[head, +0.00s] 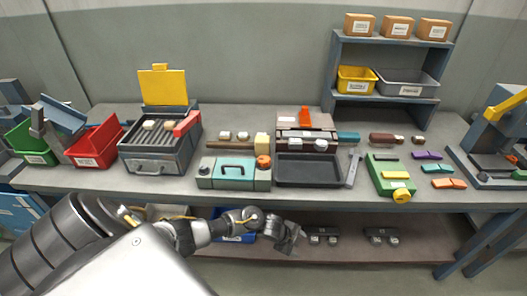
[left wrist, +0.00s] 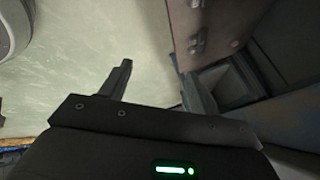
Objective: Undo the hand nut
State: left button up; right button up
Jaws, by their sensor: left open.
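I cannot tell for certain which part is the hand nut. A round orange knob (head: 263,161) sits at the right end of the teal-topped box (head: 232,172), near the bench's front. A yellow knob (head: 402,196) is on the front of the green fixture (head: 388,176) farther right. My left gripper (head: 291,238) is below the bench's front edge, in front of the lower shelf, well apart from both knobs. In the left wrist view my left gripper (left wrist: 160,85) has its fingers spread with nothing between them. My right gripper is out of view.
The bench's front edge (head: 320,202) is above my left gripper. A dark tray (head: 307,171) lies right of the teal-topped box. A grill-like unit (head: 160,140) with a raised yellow lid stands left. Below, the lower shelf (head: 350,246) holds small dark parts and a blue bin (head: 233,237).

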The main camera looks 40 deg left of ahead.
pick_arm(q)
jog(key=w+a+r+m+y+p, duration=0.1)
jog(key=w+a+r+m, duration=0.35)
jog(key=r, duration=0.75)
jog(key=w+a+r+m+p, duration=0.1)
jog(key=r+m+p, duration=0.1)
jog(key=r+m, duration=0.75)
jog(key=m+g+y+b, duration=0.1)
jog(key=m+y+b, duration=0.1)
jog(key=y, duration=0.3)
send_near(264, 159)
jog(key=x, duration=0.4)
jog(key=shift+s+f, duration=0.1)
jog(key=shift+s, duration=0.15)
jog(key=x, duration=0.3)
jog(key=shift+w+a+f, duration=0.1)
jog(key=shift+w+f, duration=0.1)
jog(key=shift+w, duration=0.05)
jog(key=shift+w+f, duration=0.3)
jog(key=shift+f, duration=0.35)
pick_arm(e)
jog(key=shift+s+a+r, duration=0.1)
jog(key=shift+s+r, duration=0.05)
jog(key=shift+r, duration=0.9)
